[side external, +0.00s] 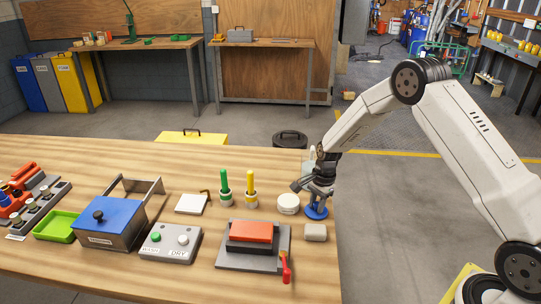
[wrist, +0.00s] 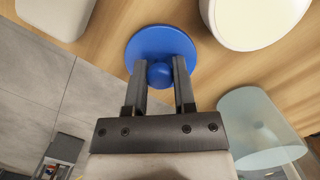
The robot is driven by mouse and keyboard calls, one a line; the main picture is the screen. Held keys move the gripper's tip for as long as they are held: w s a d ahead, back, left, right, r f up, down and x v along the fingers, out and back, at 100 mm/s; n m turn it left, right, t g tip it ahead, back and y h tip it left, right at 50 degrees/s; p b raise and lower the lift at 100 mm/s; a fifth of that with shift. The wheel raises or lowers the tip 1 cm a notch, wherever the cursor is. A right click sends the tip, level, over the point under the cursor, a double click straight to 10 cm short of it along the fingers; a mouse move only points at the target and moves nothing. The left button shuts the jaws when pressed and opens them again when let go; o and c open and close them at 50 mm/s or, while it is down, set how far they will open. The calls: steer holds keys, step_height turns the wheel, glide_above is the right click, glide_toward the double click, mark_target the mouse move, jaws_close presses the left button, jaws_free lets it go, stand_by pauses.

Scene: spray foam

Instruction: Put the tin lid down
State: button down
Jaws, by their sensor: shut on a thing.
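The tin lid is a blue disc with a round knob on top; it is at the right edge of the wooden table in the side view (side external: 317,213) and straight ahead of my fingers in the wrist view (wrist: 160,44). My gripper (side external: 317,200) points down over it. In the wrist view my gripper's two fingers (wrist: 160,70) are shut on the knob from both sides. The disc looks level and close to the tabletop; I cannot tell whether it touches. A round white tin (side external: 288,203) stands just left of the lid, apart from it.
A pale grey block (side external: 315,232) lies just in front of the lid. A translucent cup (wrist: 258,125) stands close by. A green bottle (side external: 224,188), a yellow bottle (side external: 250,188) and a grey plate with a red block (side external: 250,234) are further left. The table's right edge is close.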

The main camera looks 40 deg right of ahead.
steer(key=shift+f, duration=0.2)
steer(key=shift+c, duration=2.2)
jaws_free()
steer(key=shift+r, duration=0.15)
step_height(320, 180, up, 12)
steer(key=d, duration=0.1)
steer(key=shift+d, duration=0.4)
steer(key=s+a+r+n+t, duration=0.1)
steer(key=s+a+n, duration=0.4)
steer(key=s+n, duration=0.4)
steer(key=s+a+r+n+t+h, duration=0.1)
steer(key=s+a+n, duration=0.4)
steer(key=s+n, duration=0.4)
steer(key=shift+s+a+r+t+h, duration=0.3)
steer(key=shift+s+r, duration=0.05)
steer(key=shift+s, duration=0.6)
